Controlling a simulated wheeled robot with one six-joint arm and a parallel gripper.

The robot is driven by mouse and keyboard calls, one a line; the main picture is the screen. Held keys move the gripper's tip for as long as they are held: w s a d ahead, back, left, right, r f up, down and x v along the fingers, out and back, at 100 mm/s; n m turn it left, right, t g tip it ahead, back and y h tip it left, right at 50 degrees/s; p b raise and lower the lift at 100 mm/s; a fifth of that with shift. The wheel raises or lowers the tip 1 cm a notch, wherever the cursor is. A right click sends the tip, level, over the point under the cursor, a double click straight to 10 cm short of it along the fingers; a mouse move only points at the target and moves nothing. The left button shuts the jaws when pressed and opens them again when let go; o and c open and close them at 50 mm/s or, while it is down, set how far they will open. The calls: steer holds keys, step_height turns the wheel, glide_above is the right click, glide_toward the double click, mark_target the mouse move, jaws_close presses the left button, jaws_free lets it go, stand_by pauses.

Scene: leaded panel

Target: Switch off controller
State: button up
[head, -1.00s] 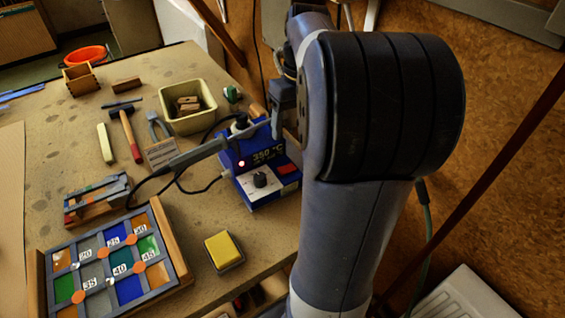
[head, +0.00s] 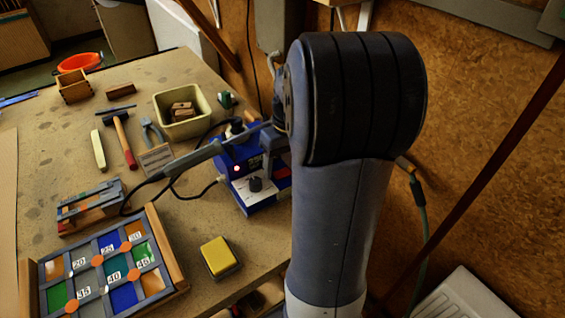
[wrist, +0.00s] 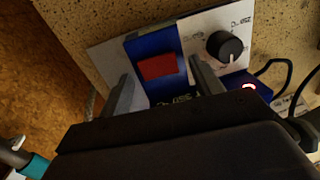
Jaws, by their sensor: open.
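The controller (head: 262,201) is a blue box with a pale front panel on the bench, partly hidden by my arm in the head view.
A soldering iron (head: 190,160) lies in its holder left of the controller, its cable looping nearby. A yellow sponge (head: 218,254) and the leaded panel (head: 115,272) lie in front. A cream bin (head: 190,127) stands behind.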

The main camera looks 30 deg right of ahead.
mark_target(281, 171)
steer(key=c, duration=1)
steer(key=shift+a+h, duration=0.2)
steer(key=shift+h, duration=0.6)
steer(key=o, duration=1)
steer(key=shift+r, duration=0.15)
step_height(281, 171, up, 11)
steer(key=shift+f, duration=0.2)
